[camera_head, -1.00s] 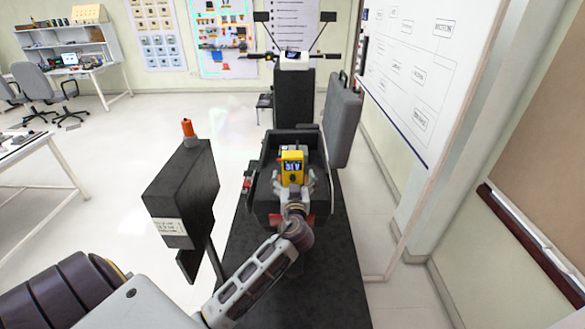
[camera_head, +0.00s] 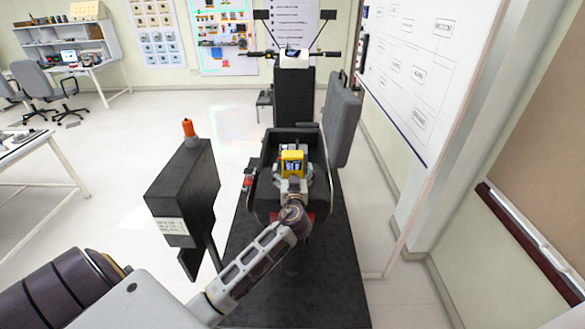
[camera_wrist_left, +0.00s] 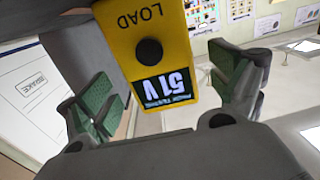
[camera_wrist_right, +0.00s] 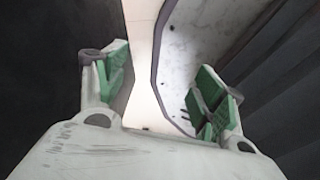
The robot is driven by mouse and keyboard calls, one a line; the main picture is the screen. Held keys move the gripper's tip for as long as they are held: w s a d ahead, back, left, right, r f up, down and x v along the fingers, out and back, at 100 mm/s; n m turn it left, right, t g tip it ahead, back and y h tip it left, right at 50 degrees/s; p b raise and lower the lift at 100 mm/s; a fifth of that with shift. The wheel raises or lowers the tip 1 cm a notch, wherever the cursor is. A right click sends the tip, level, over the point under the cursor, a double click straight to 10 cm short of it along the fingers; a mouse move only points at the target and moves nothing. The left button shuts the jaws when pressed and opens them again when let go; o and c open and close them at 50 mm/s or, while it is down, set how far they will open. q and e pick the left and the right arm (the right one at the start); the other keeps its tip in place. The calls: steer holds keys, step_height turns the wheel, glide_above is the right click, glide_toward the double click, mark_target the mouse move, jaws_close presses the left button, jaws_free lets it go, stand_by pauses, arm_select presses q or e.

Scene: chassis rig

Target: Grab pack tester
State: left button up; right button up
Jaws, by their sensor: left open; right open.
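The pack tester (camera_head: 292,158) is a yellow box in the open black compartment of the chassis rig. In the left wrist view my fingers (camera_wrist_left: 168,95) with green pads stand on either side of the tester, with gaps visible. My right gripper (camera_wrist_right: 158,90) is open and empty, and shows only in its own wrist view.
The black compartment's walls (camera_head: 325,165) surround the tester closely. A black box (camera_head: 190,190) with an orange-topped beacon stands on the left. A whiteboard (camera_head: 430,70) is at the right.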

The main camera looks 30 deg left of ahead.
mark_target(293, 168)
arm_select(q)
steer(key=shift+w+a+r+p, duration=0.25)
steer(key=shift+w+a+p, duration=0.2)
steer(key=shift+w, duration=0.2)
steer(key=shift+x, duration=1.05)
steer(key=shift+f, duration=0.15)
steer(key=shift+c, duration=0.3)
steer(key=c, duration=1.2)
